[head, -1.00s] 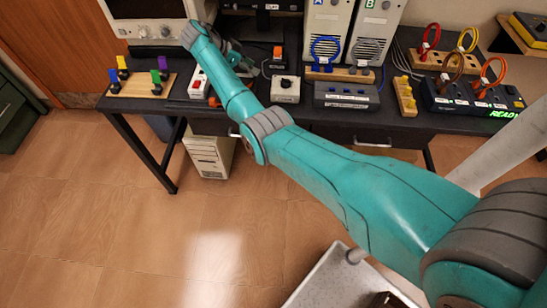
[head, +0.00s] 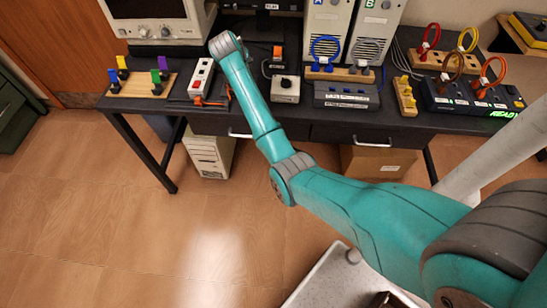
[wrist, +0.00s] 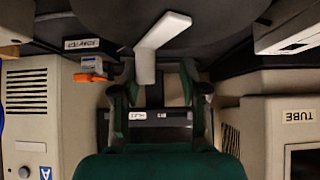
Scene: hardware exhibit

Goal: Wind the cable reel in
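In the wrist view a large dark rounded body (wrist: 225,35), which looks like the cable reel, fills the top middle. A pale bent handle (wrist: 147,66) stands out in front of it. My gripper (wrist: 159,80) has its two dark green fingers apart, with the handle's lower end between or just beyond them, nearer the left finger. I see no clear contact. In the head view my arm's wrist end is over the back of the bench, right of the monitor; it hides the gripper and the reel.
The black bench (head: 330,127) holds a beige monitor (head: 155,22), a power strip (head: 202,78), a peg board (head: 140,90), a small box with a black knob (head: 285,90) and two towers (head: 327,25). Looped coloured cables (head: 455,60) stand at right. Floor in front is clear.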

